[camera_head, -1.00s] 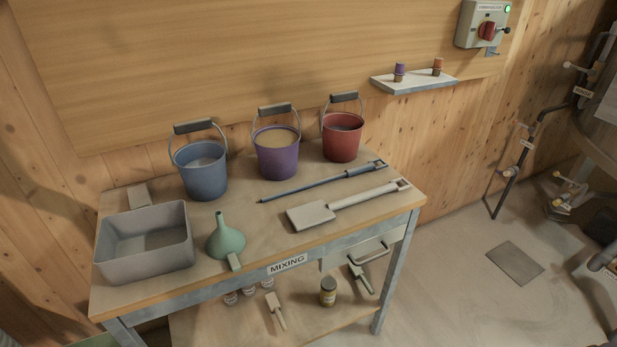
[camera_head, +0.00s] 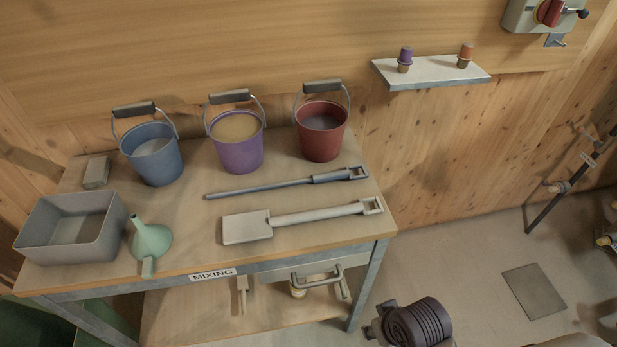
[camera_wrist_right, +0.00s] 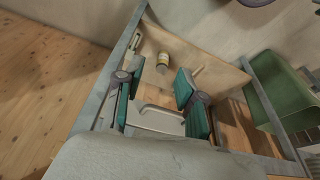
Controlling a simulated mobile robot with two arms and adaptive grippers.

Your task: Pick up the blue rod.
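The blue rod (camera_head: 262,187) lies on the mixing table (camera_head: 190,215). It is a thin dark-blue shaft with a thicker handle at its right end, behind a pale paddle (camera_head: 298,217) and in front of the buckets. Nothing holds it. My right gripper (camera_wrist_right: 160,82) shows in the right wrist view with its two teal-padded fingers spread and nothing gripped between them. That view looks toward the drawer handle (camera_wrist_right: 160,112) and the lower shelf; the rod is not seen there. My left gripper is in neither current view.
Blue (camera_head: 152,158), purple (camera_head: 237,152) and red (camera_head: 321,139) buckets stand along the table's back. A grey tub (camera_head: 70,245) and green funnel (camera_head: 151,241) sit at its left. A wall shelf (camera_head: 430,75) hangs at upper right.

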